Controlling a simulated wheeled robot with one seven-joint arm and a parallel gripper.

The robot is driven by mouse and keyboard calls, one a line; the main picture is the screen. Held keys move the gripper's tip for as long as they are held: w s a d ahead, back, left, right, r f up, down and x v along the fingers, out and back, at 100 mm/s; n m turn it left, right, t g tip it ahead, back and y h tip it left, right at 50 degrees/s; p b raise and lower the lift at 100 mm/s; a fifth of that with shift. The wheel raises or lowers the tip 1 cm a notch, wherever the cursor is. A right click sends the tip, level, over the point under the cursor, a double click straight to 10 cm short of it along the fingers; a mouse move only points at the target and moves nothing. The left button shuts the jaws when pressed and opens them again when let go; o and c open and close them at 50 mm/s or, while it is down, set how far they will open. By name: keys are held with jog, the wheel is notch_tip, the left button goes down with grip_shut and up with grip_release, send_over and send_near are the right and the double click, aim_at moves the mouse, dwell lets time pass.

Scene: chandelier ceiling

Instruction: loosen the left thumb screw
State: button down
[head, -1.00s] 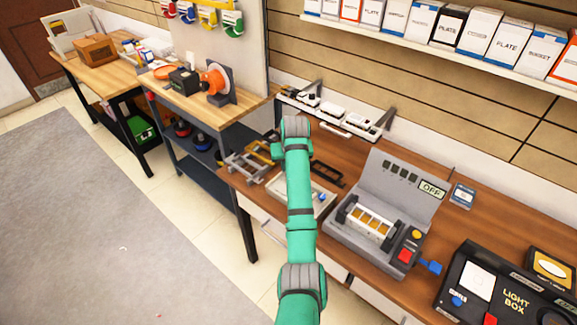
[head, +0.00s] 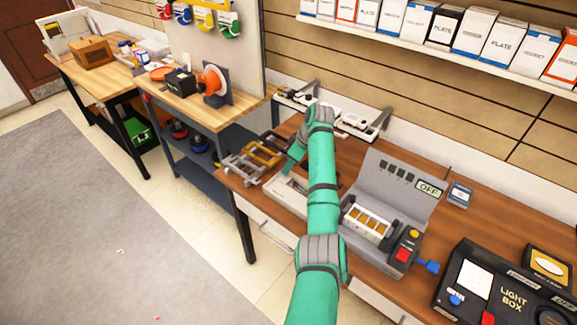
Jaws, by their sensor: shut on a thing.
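My gripper (head: 286,174) is small and partly hidden at the end of my teal wrist, which slants down and left from the elbow. It is low over the pale tray (head: 298,204) on the brown bench. It is shut on a small part, too small and covered to make out. I cannot pick out the left thumb screw in this view. My forearm hides the right side of the tray.
Metal and yellow frames (head: 257,157) stand left of the tray. A grey machine (head: 388,205) with an OFF sign is to the right, with a black light box (head: 500,290) beyond. A wall rack (head: 355,122) runs behind. Open floor lies left.

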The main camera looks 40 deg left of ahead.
jog(key=n, duration=0.1)
jog(key=n+g, duration=0.1)
jog(key=n, duration=0.1)
jog(key=n+h, duration=0.1)
jog(key=n, duration=0.1)
jog(key=shift+w+a+g, duration=0.1)
jog(key=shift+w+g, duration=0.15)
jog(key=shift+g, duration=0.15)
jog(key=shift+n+g, duration=0.3)
jog(key=shift+n, duration=0.5)
jog(key=c, duration=1.6)
grip_release()
jog(key=shift+o, duration=0.2)
jog(key=shift+w+r, duration=0.1)
jog(key=shift+r, duration=0.3)
jog(key=v, duration=1)
jog(key=shift+w, duration=0.1)
